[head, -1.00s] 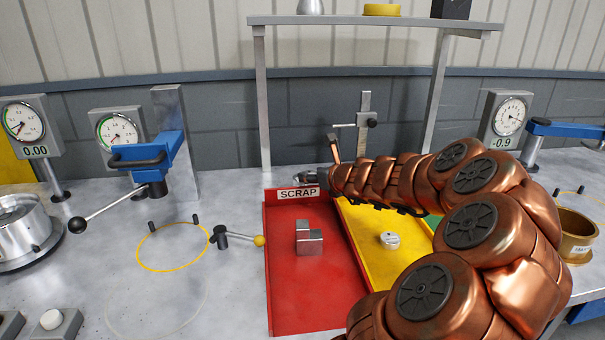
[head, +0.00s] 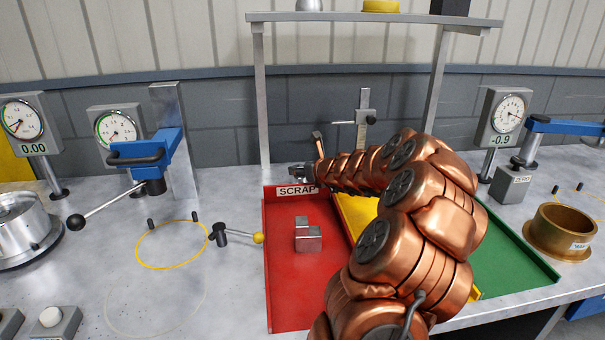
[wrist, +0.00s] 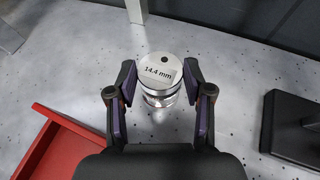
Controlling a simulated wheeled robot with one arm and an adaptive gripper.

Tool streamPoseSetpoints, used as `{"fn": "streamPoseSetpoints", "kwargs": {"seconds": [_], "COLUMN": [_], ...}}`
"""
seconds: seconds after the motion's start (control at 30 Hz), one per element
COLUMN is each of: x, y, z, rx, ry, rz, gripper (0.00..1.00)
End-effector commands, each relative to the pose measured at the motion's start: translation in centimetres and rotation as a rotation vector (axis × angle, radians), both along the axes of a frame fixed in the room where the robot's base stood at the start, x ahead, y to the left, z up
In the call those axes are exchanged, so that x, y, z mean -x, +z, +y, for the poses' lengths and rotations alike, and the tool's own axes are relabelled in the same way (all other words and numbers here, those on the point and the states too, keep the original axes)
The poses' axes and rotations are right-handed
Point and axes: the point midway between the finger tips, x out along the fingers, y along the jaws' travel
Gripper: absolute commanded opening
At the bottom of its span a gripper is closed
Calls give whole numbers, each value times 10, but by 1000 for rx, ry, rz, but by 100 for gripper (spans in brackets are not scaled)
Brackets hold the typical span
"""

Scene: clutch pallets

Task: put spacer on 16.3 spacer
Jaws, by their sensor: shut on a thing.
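A round silver spacer (wrist: 160,70) with a "14.4 mm" label and a small dark hole sits between the fingers of my gripper (wrist: 160,85) in the wrist view. My gripper is shut on it. More shiny round metal shows directly below it; I cannot tell whether that is a separate spacer or whether they touch. No 16.3 label is readable. In the head view my gripper (head: 301,172) is small and partly hidden at the back of the bench, just behind the SCRAP sign.
A red scrap tray (head: 283,290) holds grey metal blocks (head: 308,236). My arm covers much of the yellow tray (head: 355,215) and part of the green tray (head: 515,265). A shelf post (head: 262,100) and a height gauge (head: 364,115) stand near my gripper.

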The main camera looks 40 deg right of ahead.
Motion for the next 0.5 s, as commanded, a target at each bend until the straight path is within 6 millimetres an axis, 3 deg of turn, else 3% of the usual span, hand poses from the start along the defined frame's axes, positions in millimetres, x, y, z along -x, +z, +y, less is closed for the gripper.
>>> {"fn": "streamPoseSetpoints", "kwargs": {"seconds": [0.47, 0.5], "x": [0, 0], "y": [-9, -9], "z": [0, 0], "rx": [0, 1], "ry": [0, 0], "rz": [-2, -1], "gripper": [7, 53]}}
